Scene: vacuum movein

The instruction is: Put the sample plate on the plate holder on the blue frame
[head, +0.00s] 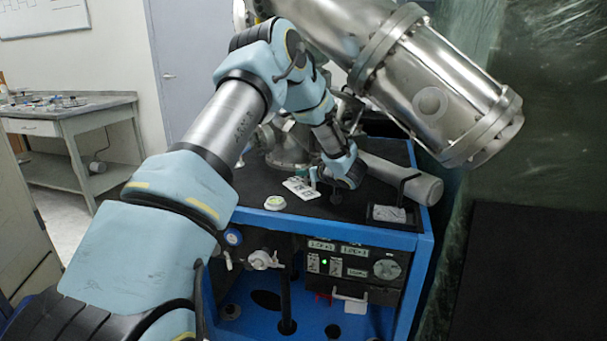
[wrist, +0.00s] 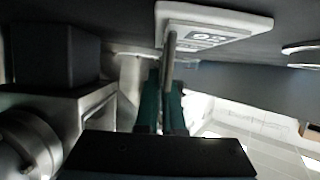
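The sample plate (head: 300,188) is a white flat slab with dark printed marks. It is at the black top of the blue frame (head: 415,243), and I cannot tell whether it rests flat or sits slightly raised. My gripper (head: 316,177) is at the plate's right end, partly hidden by my wrist. In the wrist view the plate (wrist: 215,22) is at the top, and a thin metal rod runs from it between the teal fingers of my gripper (wrist: 165,85). I cannot tell whether the fingers press on the rod. I cannot make out the plate holder for certain.
A round white-and-green piece (head: 275,202) lies left of the plate. A small light tray-like piece (head: 389,214) is at the front right corner. A large steel cylinder (head: 440,90) hangs above, and a grey tube (head: 405,180) lies behind my gripper.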

